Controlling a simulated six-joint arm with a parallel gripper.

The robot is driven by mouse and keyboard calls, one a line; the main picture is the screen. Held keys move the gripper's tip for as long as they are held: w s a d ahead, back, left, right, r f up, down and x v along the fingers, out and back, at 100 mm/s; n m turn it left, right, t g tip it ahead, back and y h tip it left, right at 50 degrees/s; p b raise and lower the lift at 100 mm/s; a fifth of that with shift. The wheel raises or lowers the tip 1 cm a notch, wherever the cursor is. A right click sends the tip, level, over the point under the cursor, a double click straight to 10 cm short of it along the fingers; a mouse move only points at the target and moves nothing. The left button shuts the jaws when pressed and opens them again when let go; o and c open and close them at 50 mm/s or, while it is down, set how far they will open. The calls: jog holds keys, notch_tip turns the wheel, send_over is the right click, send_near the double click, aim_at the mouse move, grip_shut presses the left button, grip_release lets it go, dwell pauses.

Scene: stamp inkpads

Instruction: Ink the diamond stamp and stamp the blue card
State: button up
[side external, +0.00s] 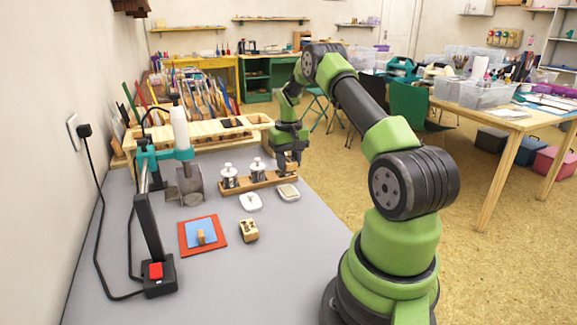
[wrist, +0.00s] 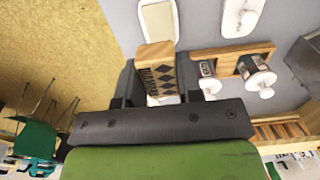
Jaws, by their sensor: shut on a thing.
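My gripper (side external: 287,160) is over the right end of the wooden stamp rack (side external: 270,181). In the wrist view its fingers (wrist: 160,88) are shut on a wooden block with dark diamonds on its face, the diamond stamp (wrist: 156,62). I cannot tell whether the stamp is clear of the rack. Two stamps with white knobs stand in the rack, a left one (side external: 229,177) and a middle one (side external: 257,166). A pale inkpad (side external: 288,193) and a white one (side external: 250,201) lie in front. The blue card (side external: 197,226) lies on a red mat (side external: 184,240).
A wooden block (side external: 249,230) lies right of the mat. A teal-and-black stand (side external: 150,225) with a red switch is at the left. The front right of the grey table (side external: 290,250) is clear.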

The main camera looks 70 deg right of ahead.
jog(key=w+a+n, duration=0.5)
jog(key=w+a, duration=0.4)
jog(key=a, duration=0.2)
jog(key=n, duration=0.4)
send_over(200, 227)
jog(key=shift+d+f, duration=0.1)
jog(key=shift+f, duration=0.25)
jog(key=shift+a+f, duration=0.15)
jog(key=shift+a, duration=0.05)
jog(key=shift+f, duration=2.8)
jog(key=shift+f, duration=0.65)
jog(key=shift+r, duration=0.1)
jog(key=shift+r, duration=3.5)
